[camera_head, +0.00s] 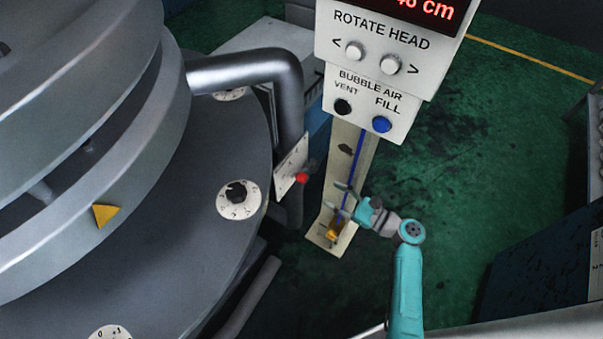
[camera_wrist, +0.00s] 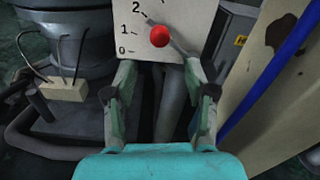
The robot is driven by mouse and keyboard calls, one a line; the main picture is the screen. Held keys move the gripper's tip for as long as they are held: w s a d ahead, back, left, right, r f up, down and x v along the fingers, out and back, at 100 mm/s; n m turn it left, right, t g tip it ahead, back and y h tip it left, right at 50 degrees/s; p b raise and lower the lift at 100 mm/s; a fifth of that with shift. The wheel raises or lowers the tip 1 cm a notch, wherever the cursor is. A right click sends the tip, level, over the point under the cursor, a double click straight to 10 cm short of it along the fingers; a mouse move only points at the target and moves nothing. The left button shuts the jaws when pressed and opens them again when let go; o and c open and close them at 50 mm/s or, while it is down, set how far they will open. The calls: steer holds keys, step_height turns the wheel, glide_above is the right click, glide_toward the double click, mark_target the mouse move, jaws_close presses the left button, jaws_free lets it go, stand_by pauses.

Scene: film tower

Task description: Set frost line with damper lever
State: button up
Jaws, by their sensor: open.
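The damper lever has a red ball knob (camera_head: 302,177) on a white scale plate (camera_head: 290,168) beside the grey bent pipe. My gripper (camera_head: 343,199) is open and to the lower right of the lever in the head view. In the wrist view the fingers of my gripper (camera_wrist: 165,80) point toward the plate, with the knob between and beyond them, not touched. The frost line itself is not clearly visible.
A control panel (camera_head: 372,95) with vent and fill buttons hangs on a cream post (camera_head: 346,150) with a blue hose. The large grey tower ring (camera_head: 180,215) with dials fills the left. Green floor (camera_head: 480,130) is open on the right.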

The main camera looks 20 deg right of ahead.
mark_target(307, 180)
steer(key=x, duration=1)
steer(key=shift+w+a, duration=0.2)
steer(key=shift+w, duration=0.05)
jaws_close()
